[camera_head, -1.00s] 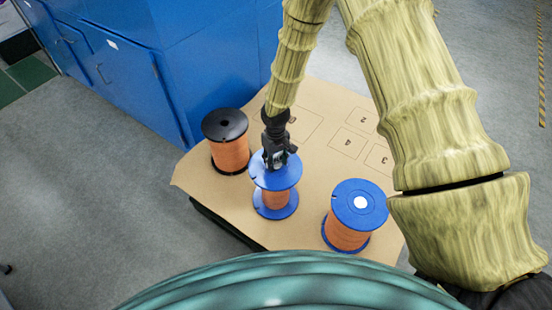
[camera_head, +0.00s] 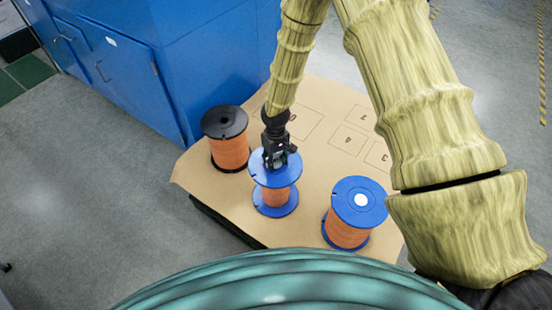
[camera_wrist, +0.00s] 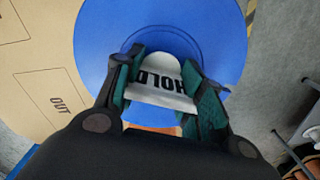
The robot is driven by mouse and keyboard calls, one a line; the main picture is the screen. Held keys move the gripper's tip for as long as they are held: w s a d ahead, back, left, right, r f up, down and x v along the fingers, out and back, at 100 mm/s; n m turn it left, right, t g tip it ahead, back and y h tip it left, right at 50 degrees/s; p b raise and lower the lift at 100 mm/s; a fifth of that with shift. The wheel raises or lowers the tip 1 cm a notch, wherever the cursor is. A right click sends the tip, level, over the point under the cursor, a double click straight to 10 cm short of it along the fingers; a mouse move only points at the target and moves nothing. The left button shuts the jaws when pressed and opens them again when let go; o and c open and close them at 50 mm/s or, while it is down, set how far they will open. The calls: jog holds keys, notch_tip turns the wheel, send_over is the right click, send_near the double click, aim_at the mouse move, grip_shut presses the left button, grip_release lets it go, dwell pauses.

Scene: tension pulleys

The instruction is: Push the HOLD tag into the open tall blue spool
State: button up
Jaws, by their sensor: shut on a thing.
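The tall blue spool (camera_head: 288,172), with orange winding, stands upright in the middle of the brown board. My gripper (camera_head: 275,160) points down at the centre of its top flange. In the wrist view my gripper (camera_wrist: 160,95) is shut on the white HOLD tag (camera_wrist: 160,84), one finger on each side. The tag is over the middle of the blue flange (camera_wrist: 215,40). Its lower end and the spool's hole are hidden, so I cannot tell how deep it sits.
A black-topped spool (camera_head: 226,125) stands to the left. Another blue spool (camera_head: 355,190) with a white disc on top stands to the right. The brown board (camera_head: 318,155) has outlined numbered boxes. A blue cabinet (camera_head: 190,60) stands behind on the left.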

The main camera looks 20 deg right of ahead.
jog(key=o, duration=1.1)
jog(key=shift+f, duration=0.1)
notch_tip(320, 180, up, 12)
dwell(0.6)
